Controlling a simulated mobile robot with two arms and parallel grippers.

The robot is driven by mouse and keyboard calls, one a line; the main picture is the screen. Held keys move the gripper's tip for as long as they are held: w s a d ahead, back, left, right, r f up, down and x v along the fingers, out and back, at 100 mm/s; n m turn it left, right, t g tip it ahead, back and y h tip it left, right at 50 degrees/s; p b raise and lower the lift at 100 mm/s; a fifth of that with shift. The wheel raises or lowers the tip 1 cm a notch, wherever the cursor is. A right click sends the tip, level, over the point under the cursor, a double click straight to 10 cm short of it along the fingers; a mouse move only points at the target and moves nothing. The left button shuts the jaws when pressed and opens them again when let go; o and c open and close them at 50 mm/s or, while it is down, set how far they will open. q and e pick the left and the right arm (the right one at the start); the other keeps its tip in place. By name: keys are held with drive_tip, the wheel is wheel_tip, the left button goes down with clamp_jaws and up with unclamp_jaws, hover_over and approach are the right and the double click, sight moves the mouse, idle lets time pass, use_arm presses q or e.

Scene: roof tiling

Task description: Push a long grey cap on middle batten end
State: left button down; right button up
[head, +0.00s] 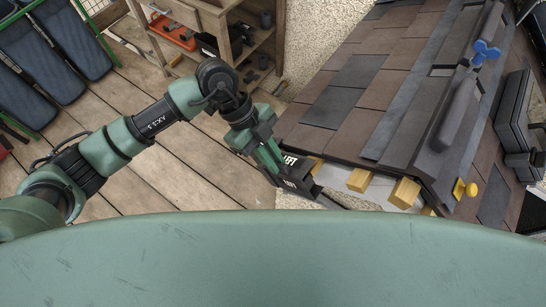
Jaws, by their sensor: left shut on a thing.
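My left gripper (306,178) reaches down from the left to the roof's lower left edge. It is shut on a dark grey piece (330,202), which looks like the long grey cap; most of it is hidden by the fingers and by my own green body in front. Bare yellow wooden batten ends stick out under the tiles: one (360,180) just right of the gripper and another (405,192) further right. A further one (316,164) is partly hidden behind the gripper. I cannot tell whether the grey piece touches a batten. My right gripper is not in view.
The brown and grey tiled roof (365,90) fills the right side. A wooden shelf (235,35) and a rack of dark panels (50,55) stand behind. The plank floor (135,180) is mostly clear.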

sight(290, 159)
use_arm(q)
drive_tip(key=shift+w+d, duration=0.1)
drive_tip(key=shift+w, duration=0.1)
idle(0.3)
drive_tip(key=shift+w+d, duration=0.35)
drive_tip(key=shift+w, duration=0.05)
drive_tip(key=shift+w+d, duration=0.1)
drive_tip(key=shift+w, duration=0.05)
idle(0.5)
drive_tip(key=shift+w+d, duration=0.25)
drive_tip(key=shift+w, duration=0.1)
drive_tip(key=shift+w+d, duration=0.3)
drive_tip(key=shift+w, duration=0.1)
idle(1.1)
